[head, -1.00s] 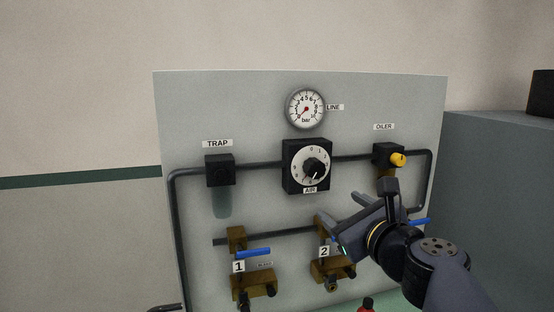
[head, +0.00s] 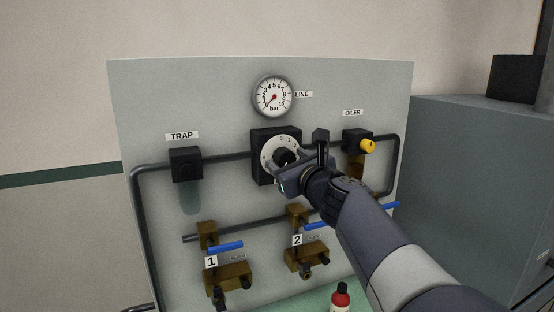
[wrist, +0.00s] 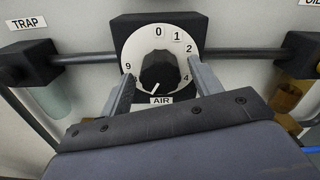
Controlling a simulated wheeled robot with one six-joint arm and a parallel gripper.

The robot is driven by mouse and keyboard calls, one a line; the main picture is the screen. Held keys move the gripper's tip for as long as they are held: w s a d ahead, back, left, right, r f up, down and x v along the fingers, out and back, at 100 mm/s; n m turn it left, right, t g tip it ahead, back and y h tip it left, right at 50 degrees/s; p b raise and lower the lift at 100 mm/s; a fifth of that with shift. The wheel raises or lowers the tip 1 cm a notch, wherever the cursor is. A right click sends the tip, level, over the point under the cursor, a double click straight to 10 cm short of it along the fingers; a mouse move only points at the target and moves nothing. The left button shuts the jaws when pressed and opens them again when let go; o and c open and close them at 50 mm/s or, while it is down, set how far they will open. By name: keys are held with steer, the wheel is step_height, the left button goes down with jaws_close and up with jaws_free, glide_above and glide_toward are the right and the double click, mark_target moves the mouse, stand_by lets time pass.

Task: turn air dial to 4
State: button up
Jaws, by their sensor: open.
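The air dial is a black knob (wrist: 157,72) on a white numbered face (wrist: 140,46), set in a black square block (head: 260,182). The knob's white mark points down and slightly left, just above the AIR label (wrist: 162,100). My gripper (wrist: 160,85) is open, with one finger on each side of the knob, apart from it in the picture. In the head view my gripper (head: 281,172) covers the dial's lower right part.
The trap (head: 187,165) is to the left, the oiler with yellow knob (head: 367,146) to the right. Two blue-handled valves (head: 226,246) are below.

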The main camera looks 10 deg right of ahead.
steer(key=shift+w+a, duration=0.15)
steer(key=shift+w, duration=0.4)
steer(key=shift+c, duration=0.4)
steer(key=c, duration=0.9)
